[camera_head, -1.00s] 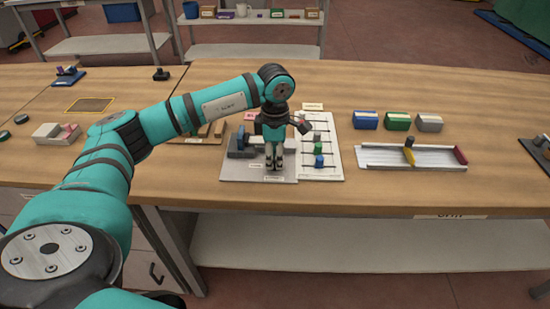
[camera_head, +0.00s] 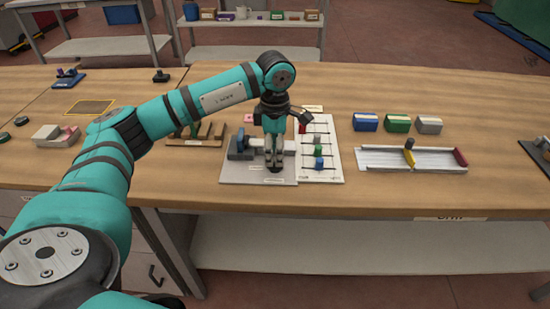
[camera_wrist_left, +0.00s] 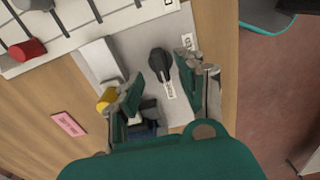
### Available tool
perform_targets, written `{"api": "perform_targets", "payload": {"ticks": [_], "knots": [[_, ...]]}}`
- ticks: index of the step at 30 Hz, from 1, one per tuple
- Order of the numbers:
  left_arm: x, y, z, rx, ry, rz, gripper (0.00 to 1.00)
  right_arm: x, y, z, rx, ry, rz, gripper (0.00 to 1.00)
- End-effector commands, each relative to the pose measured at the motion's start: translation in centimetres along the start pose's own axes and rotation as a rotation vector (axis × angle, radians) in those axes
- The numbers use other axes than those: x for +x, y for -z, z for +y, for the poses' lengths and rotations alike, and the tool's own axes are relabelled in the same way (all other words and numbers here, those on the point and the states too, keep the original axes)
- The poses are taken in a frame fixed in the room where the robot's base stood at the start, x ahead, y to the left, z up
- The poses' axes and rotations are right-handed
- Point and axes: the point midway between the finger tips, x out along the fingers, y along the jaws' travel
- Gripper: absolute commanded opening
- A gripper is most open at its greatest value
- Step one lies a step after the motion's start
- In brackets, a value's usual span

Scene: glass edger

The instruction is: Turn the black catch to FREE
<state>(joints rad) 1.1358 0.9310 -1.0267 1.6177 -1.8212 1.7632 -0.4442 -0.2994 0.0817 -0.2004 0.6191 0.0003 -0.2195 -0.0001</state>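The black catch (camera_wrist_left: 160,64) lies on a grey plate (camera_wrist_left: 142,50) in the left wrist view, with a round head and a narrower end. One white label (camera_wrist_left: 170,90) is by its narrower end and another (camera_wrist_left: 187,41) is beside its head; I cannot read either surely. In the head view the catch is largely hidden beneath my left gripper (camera_head: 275,161). The gripper points down above the front of the plate. In the wrist view its fingers (camera_wrist_left: 157,84) are apart, one on each side of the catch, with nothing held. My right gripper is out of view.
Further right are a metal channel (camera_head: 385,158) and several coloured boxes (camera_head: 398,121). The table's front edge is close to the plate.

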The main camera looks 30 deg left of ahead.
Motion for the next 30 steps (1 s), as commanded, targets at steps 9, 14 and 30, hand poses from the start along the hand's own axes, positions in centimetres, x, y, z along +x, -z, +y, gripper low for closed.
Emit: {"api": "perform_targets", "payload": {"ticks": [9, 14, 30], "knots": [[-6.7, 0.0, 0.1, -0.001, -0.004, -0.002, 0.38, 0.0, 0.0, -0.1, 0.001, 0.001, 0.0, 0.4], [-8.5, 0.0, 0.1, -0.001, -0.002, -0.002, 0.38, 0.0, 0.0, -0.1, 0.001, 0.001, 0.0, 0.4], [-9.0, 0.0, 0.0, 0.0, -0.001, -0.001, 0.38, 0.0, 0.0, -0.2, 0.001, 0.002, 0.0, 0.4]]}}
